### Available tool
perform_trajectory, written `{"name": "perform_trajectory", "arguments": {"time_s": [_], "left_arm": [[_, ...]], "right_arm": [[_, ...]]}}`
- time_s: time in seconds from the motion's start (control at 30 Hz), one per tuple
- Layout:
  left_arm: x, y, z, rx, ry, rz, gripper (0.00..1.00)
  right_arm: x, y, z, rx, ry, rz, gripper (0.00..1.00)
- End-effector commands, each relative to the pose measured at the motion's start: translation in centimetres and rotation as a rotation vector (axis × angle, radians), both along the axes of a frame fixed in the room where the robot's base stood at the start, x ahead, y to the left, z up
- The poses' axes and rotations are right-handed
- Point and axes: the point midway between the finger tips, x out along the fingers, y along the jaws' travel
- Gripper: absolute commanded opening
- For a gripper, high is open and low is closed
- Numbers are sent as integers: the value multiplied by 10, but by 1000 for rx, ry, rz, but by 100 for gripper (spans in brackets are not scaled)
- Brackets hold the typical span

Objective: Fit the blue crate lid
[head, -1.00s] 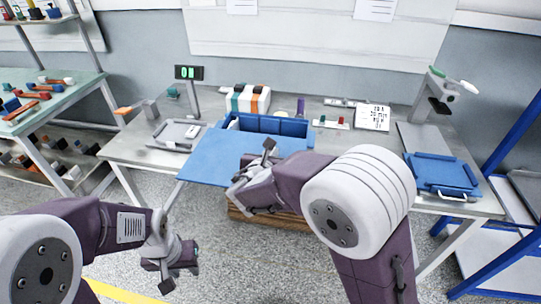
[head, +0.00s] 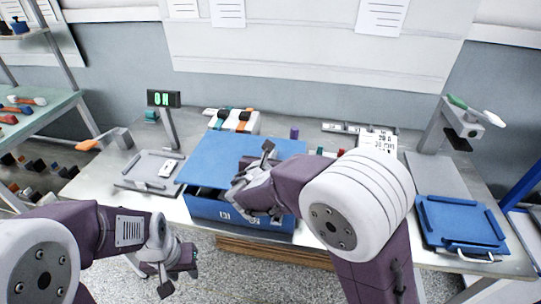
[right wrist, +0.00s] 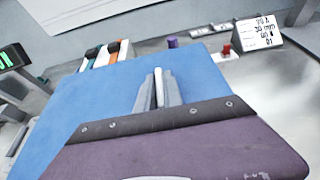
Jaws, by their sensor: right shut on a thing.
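The blue crate lid (head: 225,150) is a flat blue panel over the blue crate (head: 235,212). It hides most of the crate's inside. The lid's left corner sticks out past the crate's left end, and a dark gap shows under its front edge; I cannot tell whether it touches the rim. My right gripper (head: 243,190) is shut on the lid near its front right part. In the right wrist view its fingers (right wrist: 158,90) stand against the lid's face. My left gripper (head: 168,275) hangs empty in front of the bench, low at left; its jaw opening is unclear.
A grey tray (head: 148,172) lies left of the crate, beside a post with a lit display (head: 163,98). A striped white box (head: 232,120) stands behind. A blue panel with a handle (head: 460,222) and a grey stand (head: 455,130) are at right.

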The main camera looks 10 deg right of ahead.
Motion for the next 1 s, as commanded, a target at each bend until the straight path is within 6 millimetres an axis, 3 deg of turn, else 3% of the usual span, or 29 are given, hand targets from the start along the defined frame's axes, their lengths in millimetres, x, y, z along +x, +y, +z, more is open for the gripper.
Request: {"name": "perform_trajectory", "arguments": {"time_s": [0.27, 0.73, 1.0], "left_arm": [[0, 0, -12, 0, 0, 0, 36], [0, 0, -52, 0, 0, 0, 36], [0, 0, -57, 0, 0, 0, 36]], "right_arm": [[0, 0, -9, 1, -5, -1, 0], [0, 0, -48, 1, -5, -1, 0], [0, 0, -53, 1, -5, -1, 0]]}}
